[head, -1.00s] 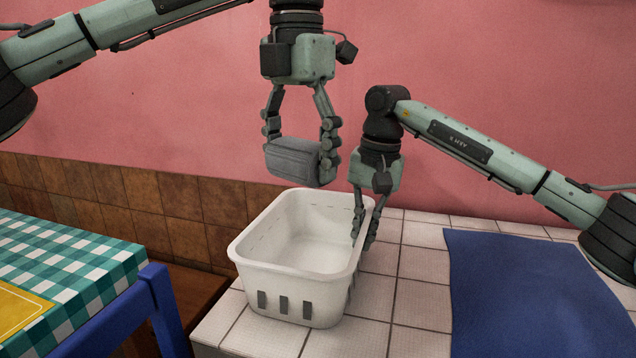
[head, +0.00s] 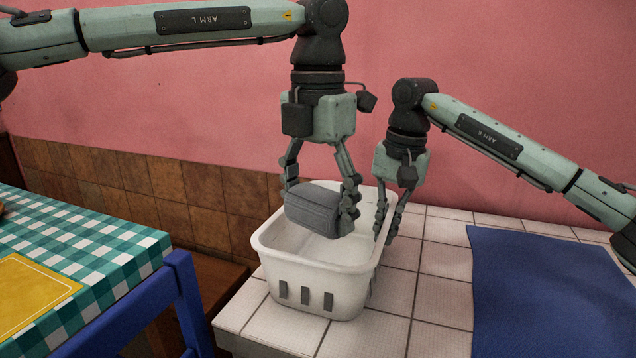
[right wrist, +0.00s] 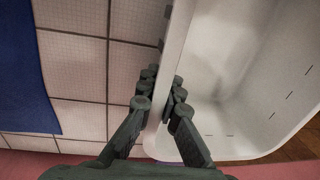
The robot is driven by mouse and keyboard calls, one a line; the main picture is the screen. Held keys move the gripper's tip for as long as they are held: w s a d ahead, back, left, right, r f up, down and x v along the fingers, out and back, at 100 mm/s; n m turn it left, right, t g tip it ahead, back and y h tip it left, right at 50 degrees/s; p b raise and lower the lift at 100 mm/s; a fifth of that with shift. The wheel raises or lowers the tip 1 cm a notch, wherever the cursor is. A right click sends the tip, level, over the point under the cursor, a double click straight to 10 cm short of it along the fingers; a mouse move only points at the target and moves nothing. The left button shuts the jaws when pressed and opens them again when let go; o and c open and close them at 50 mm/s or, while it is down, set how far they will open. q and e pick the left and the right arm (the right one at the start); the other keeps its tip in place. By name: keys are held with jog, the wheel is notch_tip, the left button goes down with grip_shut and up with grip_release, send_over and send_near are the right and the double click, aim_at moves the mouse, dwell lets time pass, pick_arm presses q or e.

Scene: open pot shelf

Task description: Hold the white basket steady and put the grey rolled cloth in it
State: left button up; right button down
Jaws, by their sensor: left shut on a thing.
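The white basket (head: 292,262) stands upright on the white tiled counter. The grey rolled cloth (head: 316,207) is in my left gripper (head: 320,204), whose fingers are shut on its two ends. The cloth hangs over the basket's open top, close to rim height, and hides part of the far inside. My right gripper (head: 386,226) is at the basket's right wall. In the right wrist view, the right gripper (right wrist: 161,94) has one finger on each side of the basket wall (right wrist: 169,65) and looks shut on it. The visible basket floor is bare.
A blue mat (head: 545,290) lies on the tiled counter (head: 440,300) to the right. A table with a green checked cloth (head: 100,255) and a yellow mat (head: 30,290) stands at the left, across a gap. A pink wall with brown tiles (head: 150,190) is behind.

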pick_arm(q)
jog(key=shift+f, duration=5.6)
jog(key=o, duration=1.2)
jog(key=shift+o, duration=0.2)
jog(key=shift+r, duration=0.1)
notch_tip(320, 180, up, 12)
jog(key=shift+f, duration=0.1)
